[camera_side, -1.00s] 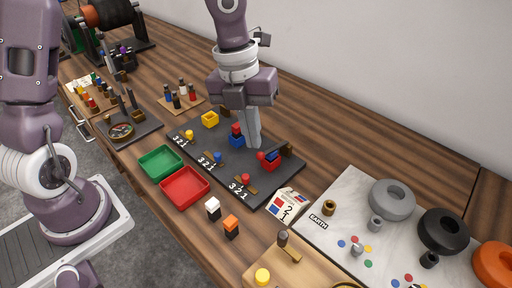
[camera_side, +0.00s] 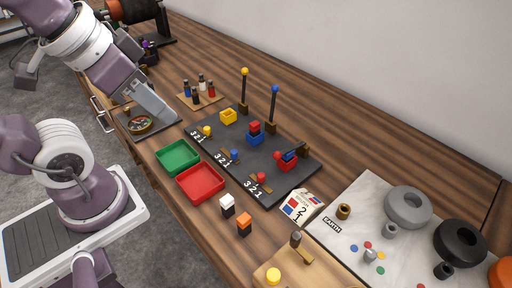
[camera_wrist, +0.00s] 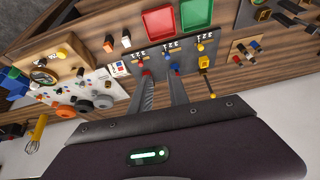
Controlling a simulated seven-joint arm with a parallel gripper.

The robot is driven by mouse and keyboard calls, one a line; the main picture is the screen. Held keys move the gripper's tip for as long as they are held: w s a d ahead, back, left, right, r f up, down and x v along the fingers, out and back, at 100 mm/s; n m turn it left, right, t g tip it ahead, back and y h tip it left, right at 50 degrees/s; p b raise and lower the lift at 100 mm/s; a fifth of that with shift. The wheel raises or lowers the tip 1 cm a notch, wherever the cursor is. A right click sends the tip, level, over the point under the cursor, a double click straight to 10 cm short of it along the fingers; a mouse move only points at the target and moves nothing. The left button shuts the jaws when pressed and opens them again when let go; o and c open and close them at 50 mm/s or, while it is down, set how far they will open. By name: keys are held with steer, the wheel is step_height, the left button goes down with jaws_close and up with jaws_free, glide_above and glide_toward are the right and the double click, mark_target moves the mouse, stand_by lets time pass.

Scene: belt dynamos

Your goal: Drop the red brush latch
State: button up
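The red brush latch (camera_side: 293,153) is a dark bar with a red ball end. It lies down from its brown post over the red holder (camera_side: 287,166), with a blue block there, on the dark board (camera_side: 240,178). The yellow latch (camera_side: 244,88) and blue latch (camera_side: 273,107) stand upright, each topped by a coloured ball. My gripper (camera_side: 172,119) is away from the board's latches, at the left near the compass tray, and looks empty. In the wrist view, its fingers (camera_wrist: 160,80) show a gap between them.
Green (camera_side: 177,155) and red (camera_side: 202,181) trays lie in front of the board. White (camera_side: 227,205) and orange (camera_side: 244,223) blocks stand nearby. A rack of small bottles (camera_side: 200,93) is behind the compass tray (camera_side: 152,128). A pale slab (camera_side: 345,215) holds rings at right.

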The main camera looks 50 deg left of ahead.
steer(key=o, duration=0.3)
steer(key=w+f+m+g+y, duration=0.1)
steer(key=w+f, duration=0.3)
steer(key=w, duration=0.4)
steer(key=shift+w+d+m, duration=0.15)
steer(key=shift+d+m, duration=0.1)
steer(key=shift+m, duration=0.65)
steer(key=m+h, duration=0.3)
steer(key=m, duration=0.1)
glide_toward(275, 153)
steer(key=f, duration=0.1)
steer(key=x, duration=0.7)
steer(key=shift+w+d+f, duration=0.1)
steer(key=shift+w+f, duration=0.1)
steer(key=shift+w, duration=0.2)
jaws_close()
